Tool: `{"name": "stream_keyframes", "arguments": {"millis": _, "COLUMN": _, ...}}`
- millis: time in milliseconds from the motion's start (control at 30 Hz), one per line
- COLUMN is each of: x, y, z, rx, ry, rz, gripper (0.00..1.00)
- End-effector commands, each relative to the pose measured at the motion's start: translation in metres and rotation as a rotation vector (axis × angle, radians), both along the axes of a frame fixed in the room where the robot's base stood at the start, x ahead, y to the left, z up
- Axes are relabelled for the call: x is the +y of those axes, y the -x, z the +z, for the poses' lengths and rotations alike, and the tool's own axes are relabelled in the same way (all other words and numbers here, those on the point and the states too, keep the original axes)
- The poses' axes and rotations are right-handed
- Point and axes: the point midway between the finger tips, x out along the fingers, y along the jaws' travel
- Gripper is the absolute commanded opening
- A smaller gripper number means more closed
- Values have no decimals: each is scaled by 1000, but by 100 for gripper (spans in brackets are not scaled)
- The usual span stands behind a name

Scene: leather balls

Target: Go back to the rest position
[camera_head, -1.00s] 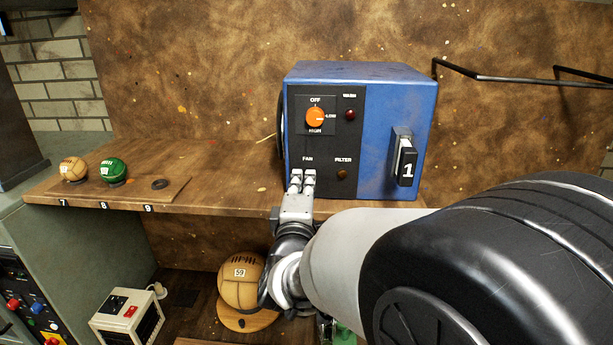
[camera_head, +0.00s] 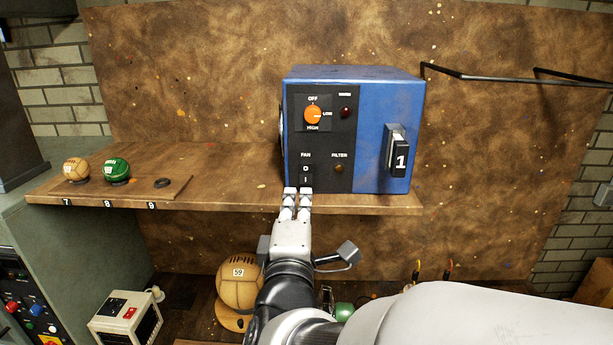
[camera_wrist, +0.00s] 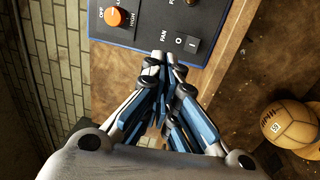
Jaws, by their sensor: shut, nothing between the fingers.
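My gripper (camera_head: 297,196) is shut and empty, with its fingertips just in front of and below the fan switch (camera_head: 306,174) on the blue box (camera_head: 385,110). In the wrist view my gripper (camera_wrist: 163,62) shows its blue fingers closed together at the tips, near the box's lower edge. The fan switch (camera_wrist: 186,42), marked O and I, is uncovered there. A black handle marked 1 (camera_head: 400,162) is on the box's right part.
The box stands on a wooden shelf (camera_head: 235,190). A tan ball (camera_head: 76,169) and a green ball (camera_head: 116,169) sit at its left; slot 9 (camera_head: 162,183) is empty. A larger ball marked 59 (camera_head: 238,283) lies below, near a white device (camera_head: 127,318). A black bar (camera_head: 500,79) crosses upper right.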

Motion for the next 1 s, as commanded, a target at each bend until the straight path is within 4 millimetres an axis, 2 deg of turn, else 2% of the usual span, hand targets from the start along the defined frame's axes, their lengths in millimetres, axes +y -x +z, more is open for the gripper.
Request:
{"name": "stream_keyframes", "arguments": {"millis": 233, "x": -1, "y": -1, "z": -4, "rx": 8, "ry": -18, "rz": 8, "gripper": 0}}
{"name": "stream_keyframes", "arguments": {"millis": 367, "x": -4, "y": -1, "z": -30, "rx": 73, "ry": -144, "rz": 71, "gripper": 0}}
{"name": "stream_keyframes", "arguments": {"millis": 533, "x": -13, "y": 14, "z": -99, "rx": 291, "ry": -464, "rz": 181, "gripper": 0}}
{"name": "stream_keyframes", "arguments": {"millis": 667, "x": -28, "y": 43, "z": -160, "rx": 504, "ry": -708, "rz": 178, "gripper": 0}}
{"name": "stream_keyframes", "arguments": {"millis": 867, "x": -71, "y": 114, "z": -262, "rx": 809, "ry": -1044, "rz": -44, "gripper": 0}}
{"name": "stream_keyframes", "arguments": {"millis": 1000, "x": -111, "y": 176, "z": -328, "rx": 938, "ry": -1242, "rz": -335, "gripper": 0}}
